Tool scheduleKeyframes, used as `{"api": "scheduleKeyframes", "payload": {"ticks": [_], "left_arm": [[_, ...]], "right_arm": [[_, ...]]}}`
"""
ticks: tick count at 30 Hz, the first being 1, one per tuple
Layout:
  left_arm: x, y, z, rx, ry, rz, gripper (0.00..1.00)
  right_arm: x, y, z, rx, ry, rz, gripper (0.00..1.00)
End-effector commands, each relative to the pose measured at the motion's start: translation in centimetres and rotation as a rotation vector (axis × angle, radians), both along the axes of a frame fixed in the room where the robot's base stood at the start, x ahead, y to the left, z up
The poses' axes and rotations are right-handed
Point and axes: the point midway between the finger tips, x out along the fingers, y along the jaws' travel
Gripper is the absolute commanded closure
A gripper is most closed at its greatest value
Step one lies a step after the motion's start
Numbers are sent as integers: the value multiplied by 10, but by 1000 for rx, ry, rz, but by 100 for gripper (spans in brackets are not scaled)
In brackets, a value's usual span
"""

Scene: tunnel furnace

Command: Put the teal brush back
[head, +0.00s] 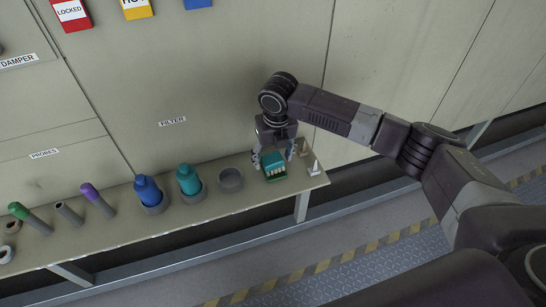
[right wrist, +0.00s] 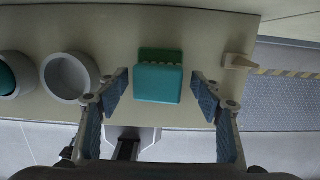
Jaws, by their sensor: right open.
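The teal brush (head: 273,158) is a block-shaped piece with a pale row along its front edge. It sits at the right end of the shelf, on or against a dark green piece (head: 275,178). In the right wrist view the teal brush (right wrist: 158,84) is in the middle, with the green piece (right wrist: 160,55) behind it. My right gripper (head: 273,156) is open and points down over the brush. In the right wrist view its fingers (right wrist: 160,82) stand left and right of the brush, with a gap on each side. My left gripper is not in view.
On the shelf (head: 222,205), left of the brush, are an empty grey ring cup (head: 231,180), teal (head: 188,178) and blue (head: 148,190) bottles in grey cups, and several tubes. A small pale bracket (head: 315,168) stands close on the right. The panel wall rises behind.

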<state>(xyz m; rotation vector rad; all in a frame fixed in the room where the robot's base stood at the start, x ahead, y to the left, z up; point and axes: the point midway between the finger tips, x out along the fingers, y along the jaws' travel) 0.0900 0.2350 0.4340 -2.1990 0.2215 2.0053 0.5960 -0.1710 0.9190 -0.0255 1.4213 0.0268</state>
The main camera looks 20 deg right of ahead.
Motion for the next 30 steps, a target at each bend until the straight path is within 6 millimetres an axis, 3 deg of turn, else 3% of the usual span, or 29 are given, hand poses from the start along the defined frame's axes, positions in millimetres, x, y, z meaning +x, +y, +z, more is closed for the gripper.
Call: {"api": "scheduleKeyframes", "payload": {"ticks": [5,18,24,30], "left_arm": [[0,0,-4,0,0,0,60],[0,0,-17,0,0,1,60],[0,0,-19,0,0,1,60],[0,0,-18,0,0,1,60]], "right_arm": [[-1,0,20,2,-4,0,40],[-14,0,106,1,-4,-1,40],[-17,0,120,1,0,-1,40],[-18,0,122,1,0,-1,40]]}}
